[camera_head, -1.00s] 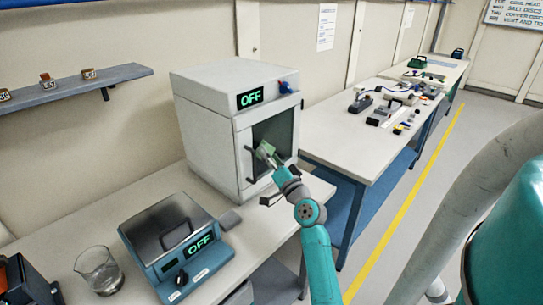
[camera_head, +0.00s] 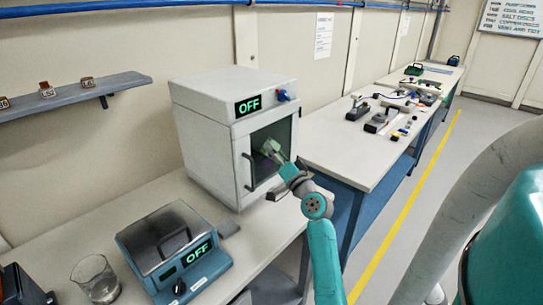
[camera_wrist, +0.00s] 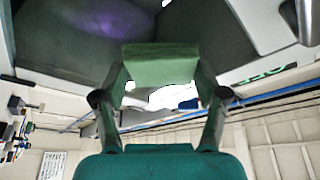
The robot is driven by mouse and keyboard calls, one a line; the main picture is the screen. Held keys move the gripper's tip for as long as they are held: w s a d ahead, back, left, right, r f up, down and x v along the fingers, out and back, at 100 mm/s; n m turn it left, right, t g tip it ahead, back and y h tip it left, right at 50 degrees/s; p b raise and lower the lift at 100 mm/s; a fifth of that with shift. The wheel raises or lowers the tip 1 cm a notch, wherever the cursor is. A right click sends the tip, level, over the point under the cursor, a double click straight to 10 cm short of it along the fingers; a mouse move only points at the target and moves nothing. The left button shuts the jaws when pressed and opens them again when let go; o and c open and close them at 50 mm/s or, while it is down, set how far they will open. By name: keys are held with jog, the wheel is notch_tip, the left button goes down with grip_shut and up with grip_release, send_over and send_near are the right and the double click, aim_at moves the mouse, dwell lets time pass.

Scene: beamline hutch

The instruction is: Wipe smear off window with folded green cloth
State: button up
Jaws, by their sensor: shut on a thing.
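The folded green cloth (camera_head: 270,146) is at the dark window (camera_head: 287,132) in the front of the white cabinet (camera_head: 208,135). My gripper (camera_head: 279,158) is shut on the cloth and reaches in front of the window. In the wrist view the cloth (camera_wrist: 160,66) lies between the two fingertips. A purple smear (camera_wrist: 100,16) shows on the dark glass, up and left of the cloth in that view. I cannot tell whether the cloth touches the glass.
The cabinet has a vertical handle (camera_head: 247,172) left of the window and an OFF display (camera_head: 249,105) above it. A blue OFF device (camera_head: 172,250) and a glass beaker (camera_head: 95,279) stand on the near bench. A cluttered bench (camera_head: 345,155) stands at the right.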

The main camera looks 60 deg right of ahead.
aim_at(286, 138)
jog(key=shift+s+d, duration=0.2)
jog(key=shift+d, duration=0.5)
jog(key=shift+s+d, duration=0.2)
jog(key=shift+d, duration=0.5)
jog(key=shift+s+d, duration=0.2)
jog(key=shift+d, duration=0.5)
jog(key=shift+d, duration=0.15)
jog(key=shift+s+d, duration=0.15)
jog(key=shift+d, duration=0.75)
jog(key=shift+s+d, duration=0.15)
jog(key=shift+d, duration=0.75)
jog(key=shift+f, duration=0.1)
